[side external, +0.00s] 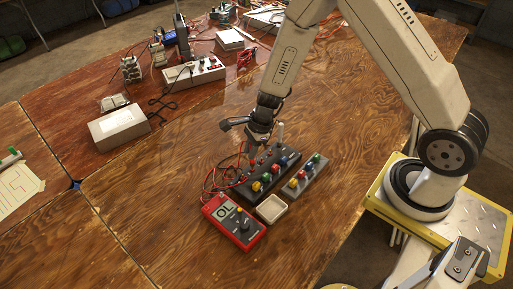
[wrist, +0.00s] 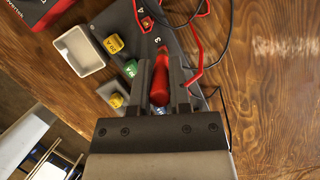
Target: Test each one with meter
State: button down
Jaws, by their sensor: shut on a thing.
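The red meter (side external: 234,222) lies on the table, its display reading OL; a corner shows in the wrist view (wrist: 38,8). A black block (side external: 250,190) with several coloured fuses is beyond it, and a grey strip (side external: 316,171) with more coloured fuses is to its right. In the wrist view, a green fuse (wrist: 131,68) and yellow fuses (wrist: 113,44) are left of my fingers, near printed numbers 3 and 4. My gripper (side external: 256,138) is above the block, shut on a red probe (wrist: 160,85). The probe's tip is hidden in the wrist view.
A small white tray (side external: 271,208) is between meter and grey strip. Red and black leads (side external: 213,178) loop beside the block. A power strip (side external: 195,72), a pale box (side external: 118,128) and bench clutter are at the back left.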

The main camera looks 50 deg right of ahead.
jog(key=shift+f, duration=0.9)
dwell(1.4)
jog(key=shift+c, duration=2.4)
grip_release()
jog(key=shift+o, duration=0.2)
jog(key=shift+o, duration=1.4)
jog(key=shift+r, duration=0.15)
jog(key=shift+r, duration=3.6)
